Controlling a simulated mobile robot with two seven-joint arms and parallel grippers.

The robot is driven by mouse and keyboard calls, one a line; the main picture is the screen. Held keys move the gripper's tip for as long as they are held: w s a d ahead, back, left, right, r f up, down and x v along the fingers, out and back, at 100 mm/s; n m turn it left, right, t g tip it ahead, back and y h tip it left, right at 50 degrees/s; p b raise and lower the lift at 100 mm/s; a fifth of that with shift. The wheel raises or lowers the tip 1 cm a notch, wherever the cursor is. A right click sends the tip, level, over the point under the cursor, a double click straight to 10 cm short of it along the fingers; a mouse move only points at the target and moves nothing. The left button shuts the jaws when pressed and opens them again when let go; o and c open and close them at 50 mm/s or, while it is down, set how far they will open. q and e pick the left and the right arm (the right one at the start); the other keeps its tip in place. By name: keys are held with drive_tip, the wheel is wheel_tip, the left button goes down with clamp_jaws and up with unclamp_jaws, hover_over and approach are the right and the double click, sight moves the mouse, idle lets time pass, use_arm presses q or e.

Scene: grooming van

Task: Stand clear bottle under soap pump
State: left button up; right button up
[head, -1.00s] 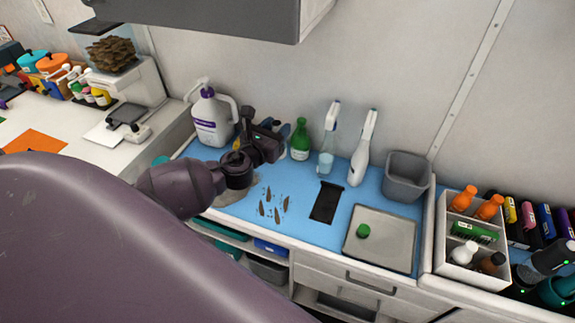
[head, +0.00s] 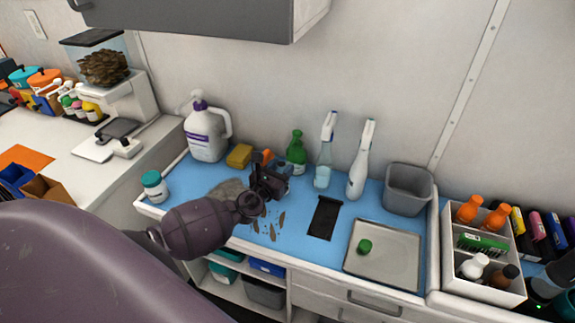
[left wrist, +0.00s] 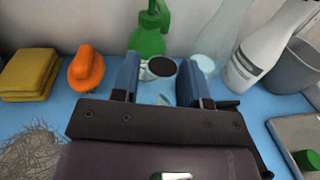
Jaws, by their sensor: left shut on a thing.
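The jug with the white and purple soap pump (head: 205,135) stands at the back left of the blue counter mat. My left gripper (head: 275,178) is to its right and nearer me. In the left wrist view my left gripper (left wrist: 161,85) has its blue fingers on either side of a small see-through thing with a round dark top, which appears to be the clear bottle (left wrist: 163,97). It looks roughly upright between the fingers. In the head view the fingers and wrist mostly hide it. The jug is outside the left wrist view. My right gripper is not in view.
Behind the gripper stand a yellow sponge (head: 239,156), an orange brush (left wrist: 86,70), a green bottle (head: 297,154) and two spray bottles (head: 324,160) (head: 359,165). A teal-lidded jar (head: 153,186) is at the left edge. A grey bin (head: 408,190) and tray (head: 385,262) are right.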

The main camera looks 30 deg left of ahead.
use_arm(q)
drive_tip(key=shift+w, duration=0.3)
drive_tip(key=w, duration=0.1)
drive_tip(key=w+f, duration=0.1)
drive_tip(key=w, duration=0.1)
drive_tip(key=shift+a+f+b, duration=0.1)
drive_tip(key=shift+a+b, duration=0.1)
drive_tip(key=shift+b, duration=0.1)
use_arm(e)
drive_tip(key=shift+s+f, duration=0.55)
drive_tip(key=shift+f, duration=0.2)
use_arm(q)
drive_tip(key=shift+f, duration=0.15)
drive_tip(key=o, duration=1.1)
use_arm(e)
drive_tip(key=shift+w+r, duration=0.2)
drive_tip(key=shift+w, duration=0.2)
